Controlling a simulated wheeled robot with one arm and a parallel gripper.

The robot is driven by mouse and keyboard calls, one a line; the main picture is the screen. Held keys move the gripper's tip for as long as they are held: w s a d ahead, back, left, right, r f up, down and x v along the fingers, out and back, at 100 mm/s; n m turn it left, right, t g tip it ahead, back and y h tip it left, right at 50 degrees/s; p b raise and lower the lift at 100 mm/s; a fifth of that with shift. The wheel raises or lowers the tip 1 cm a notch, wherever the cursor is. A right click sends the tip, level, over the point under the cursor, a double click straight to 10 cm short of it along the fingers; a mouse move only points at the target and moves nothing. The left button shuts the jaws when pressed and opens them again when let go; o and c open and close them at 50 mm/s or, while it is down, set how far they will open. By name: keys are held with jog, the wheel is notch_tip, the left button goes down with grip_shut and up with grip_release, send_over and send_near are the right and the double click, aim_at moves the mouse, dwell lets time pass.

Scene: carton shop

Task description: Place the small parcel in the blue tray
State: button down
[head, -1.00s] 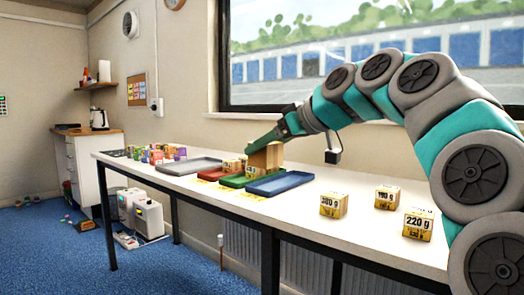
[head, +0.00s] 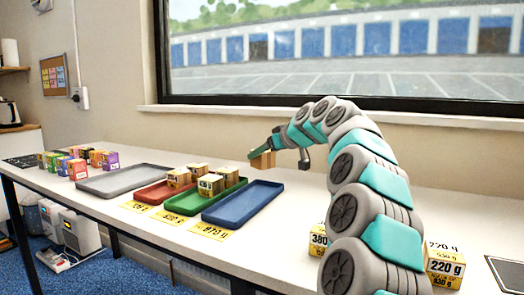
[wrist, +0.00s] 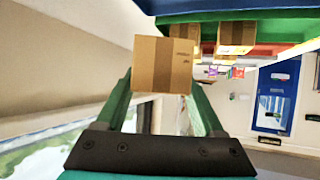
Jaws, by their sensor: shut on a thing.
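My gripper (head: 266,153) is shut on a small brown cardboard parcel (head: 262,161). It holds the parcel in the air, above and beyond the far end of the blue tray (head: 226,217). In the wrist view the parcel (wrist: 163,64) sits between the green fingers of my gripper (wrist: 165,85). The blue tray lies on the white table and looks empty in the head view. Part of the blue tray (wrist: 200,6) also shows at the top of the wrist view. The parcel is clear of the tray.
Left of the blue tray are a green tray (head: 193,214) and a red tray (head: 148,195) holding parcels, then a grey tray (head: 112,186). Yellow weight labels (head: 212,232) lie in front. Weight-marked boxes (head: 445,265) stand near my arm. A window is behind.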

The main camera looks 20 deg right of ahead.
jog(key=shift+f+b, duration=1.5)
jog(key=shift+f, duration=1.8)
jog(key=shift+f+b, duration=0.55)
jog(key=shift+f, duration=0.05)
grip_release()
